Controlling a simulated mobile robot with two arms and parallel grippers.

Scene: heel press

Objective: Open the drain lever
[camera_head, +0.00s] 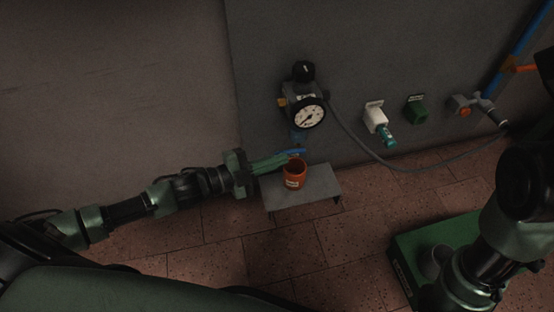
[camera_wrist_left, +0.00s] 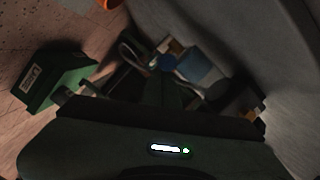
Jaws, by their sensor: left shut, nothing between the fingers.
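A regulator with a round white gauge (camera_head: 309,116) and a black knob on top (camera_head: 303,71) is mounted on the grey wall panel. A blue lever (camera_head: 294,152) sits below it, just above an orange cup (camera_head: 294,173). My left gripper (camera_head: 287,160) reaches in from the left, shut, with its fingertips right by the lever and the cup rim. I cannot tell whether they touch the lever. In the left wrist view the fingers (camera_wrist_left: 163,92) point toward dim blue parts (camera_wrist_left: 195,65). My right gripper does not show; only its arm is at the lower right.
The cup stands on a small grey table (camera_head: 325,186). A dark hose runs from the regulator to an orange-and-grey fitting (camera_head: 463,106) at the right. White (camera_head: 374,116) and green (camera_head: 416,110) wall fittings sit between. A green labelled box (camera_wrist_left: 50,75) shows in the wrist view.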

